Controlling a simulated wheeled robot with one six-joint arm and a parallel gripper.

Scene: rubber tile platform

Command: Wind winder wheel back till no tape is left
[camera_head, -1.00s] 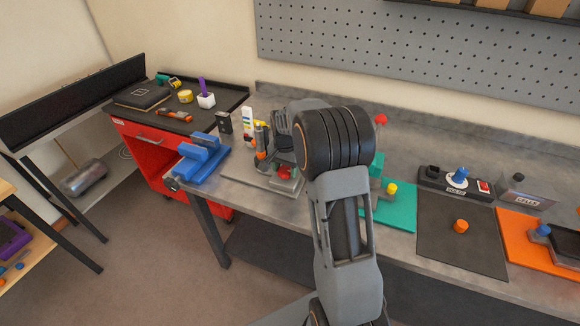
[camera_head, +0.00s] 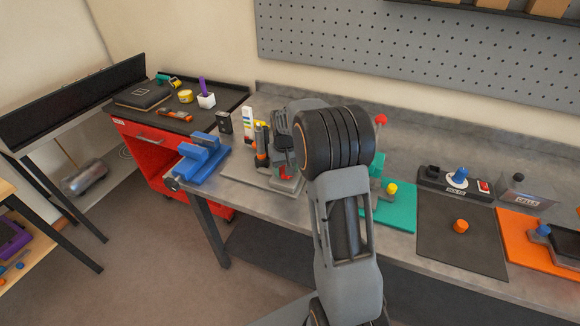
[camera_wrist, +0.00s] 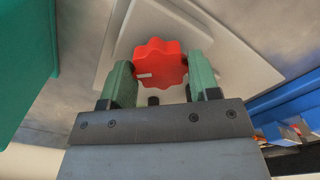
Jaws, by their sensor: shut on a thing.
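The red lobed winder wheel (camera_wrist: 161,63) with a small white mark on its left side sits between the two green fingers of my gripper (camera_wrist: 160,78) in the wrist view. The fingers are shut on its sides. In the head view my arm hides most of the gripper and wheel. The winder stands on a light grey base plate (camera_head: 240,173), which also shows behind the wheel in the wrist view (camera_wrist: 225,60). An upright white strip with coloured marks (camera_head: 247,118) stands at its back left. I cannot make out any tape.
A blue vise (camera_head: 203,158) stands left of the plate at the bench edge. A red cabinet (camera_head: 150,155) stands left of the bench.

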